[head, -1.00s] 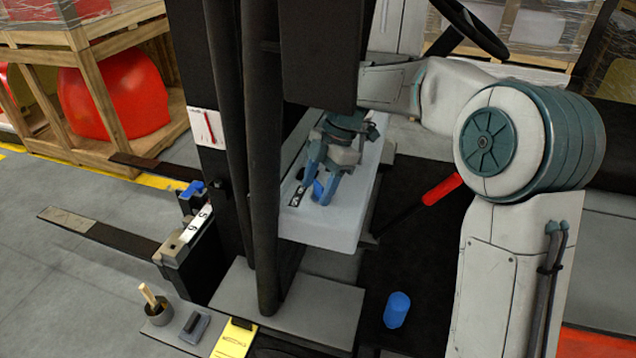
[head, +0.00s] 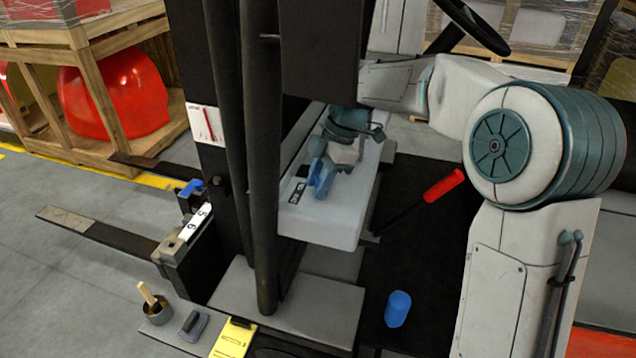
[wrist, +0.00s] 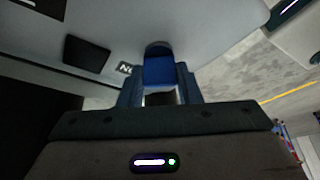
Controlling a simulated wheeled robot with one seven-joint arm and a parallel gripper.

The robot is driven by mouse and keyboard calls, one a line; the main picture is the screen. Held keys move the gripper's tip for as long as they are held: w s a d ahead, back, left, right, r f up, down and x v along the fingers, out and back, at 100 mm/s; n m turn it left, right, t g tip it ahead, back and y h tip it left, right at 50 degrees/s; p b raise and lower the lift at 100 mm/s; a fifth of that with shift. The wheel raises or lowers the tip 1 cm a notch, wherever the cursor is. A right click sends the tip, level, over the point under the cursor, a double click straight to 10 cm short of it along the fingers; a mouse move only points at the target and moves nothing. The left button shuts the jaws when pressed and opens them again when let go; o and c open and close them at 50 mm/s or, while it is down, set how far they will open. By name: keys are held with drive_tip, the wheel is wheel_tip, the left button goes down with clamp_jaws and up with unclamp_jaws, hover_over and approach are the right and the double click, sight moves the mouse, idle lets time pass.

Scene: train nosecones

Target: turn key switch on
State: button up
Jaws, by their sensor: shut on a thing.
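The blue key (wrist: 158,72) of the key switch stands on the pale grey panel (head: 320,228). In the wrist view it shows between the two blue fingers of my gripper (wrist: 160,88). My gripper is shut on the key. In the head view my gripper (head: 321,178) is over the panel's top, with its fingers nearly in line, and they hide most of the key. A small black label (head: 297,193) with white marks lies to the left of the fingers. The wrist view shows only part of its lettering, so I cannot read the switch position.
Black mast posts (head: 262,150) stand to the left of the panel. A red-handled lever (head: 444,187) is to its right. Black forks (head: 100,234) reach out to the left. A steering wheel (head: 478,28) is at the back.

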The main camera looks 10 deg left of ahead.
drive_tip(key=m+t+b, duration=0.1)
drive_tip(key=m, duration=0.1)
drive_tip(key=m+b, duration=0.1)
drive_tip(key=m, duration=0.1)
drive_tip(key=shift+m+t+y+b, duration=0.3)
drive_tip(key=shift+m+t+y, duration=0.1)
drive_tip(key=shift+r, duration=0.1)
drive_tip(key=o, duration=1)
drive_tip(key=v, duration=1.3)
drive_tip(key=shift+d+r+p, duration=0.1)
drive_tip(key=shift+r+p, duration=0.2)
drive_tip(key=shift+r, duration=0.1)
